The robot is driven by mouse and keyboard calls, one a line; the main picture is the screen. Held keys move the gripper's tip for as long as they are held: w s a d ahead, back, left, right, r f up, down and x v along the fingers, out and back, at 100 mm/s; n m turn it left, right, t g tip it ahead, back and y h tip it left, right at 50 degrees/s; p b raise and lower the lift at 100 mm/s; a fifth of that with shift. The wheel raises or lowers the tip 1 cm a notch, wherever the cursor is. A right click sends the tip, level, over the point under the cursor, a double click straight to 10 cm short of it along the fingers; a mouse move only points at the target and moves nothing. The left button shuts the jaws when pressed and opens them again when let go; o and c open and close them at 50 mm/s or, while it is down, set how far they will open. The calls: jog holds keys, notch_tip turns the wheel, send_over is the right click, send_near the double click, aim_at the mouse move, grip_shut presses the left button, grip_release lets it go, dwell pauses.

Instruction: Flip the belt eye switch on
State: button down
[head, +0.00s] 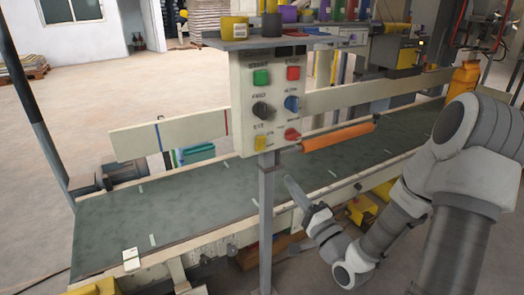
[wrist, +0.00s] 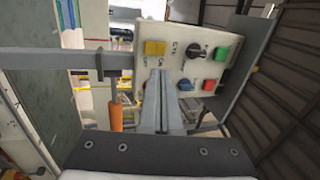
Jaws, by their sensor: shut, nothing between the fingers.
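The control panel (head: 277,120) stands on a post in front of the belt. The yellow switch (head: 261,143), at its lower left under a small label like "EYE", looks like the belt eye switch. It also shows in the wrist view as a yellow block (wrist: 154,47), with small lettering beside it; which way it is set I cannot tell. My gripper (head: 288,180) is shut and empty, below and right of the panel, pointing up towards it. In the wrist view its fingertips (wrist: 160,71) appear just below the yellow switch, in front of the panel; contact cannot be made out.
The panel also carries a green button (head: 261,77), a red button (head: 293,73), a black knob (head: 262,109), a blue knob (head: 292,103) and a red knob (head: 292,134). An orange roller (head: 337,137) is beside it. A green belt (head: 130,215) runs behind the post (head: 267,220).

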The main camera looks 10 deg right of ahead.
aim_at(261, 139)
jog(key=shift+s+d+r+m+t, duration=0.1)
jog(key=shift+s+d+m+t, duration=0.1)
jog(key=shift+m+t, duration=0.15)
jog(key=shift+w, duration=0.1)
jog(key=b+x, duration=0.2)
jog(key=x, duration=1.1)
jog(key=shift+w+a, duration=0.1)
jog(key=shift+w, duration=0.4)
jog(key=shift+w+a+r+p, duration=0.15)
jog(key=shift+r+p, duration=0.25)
jog(key=shift+p, duration=0.5)
jog(key=shift+f+h, duration=0.25)
jog(key=shift+h, duration=0.05)
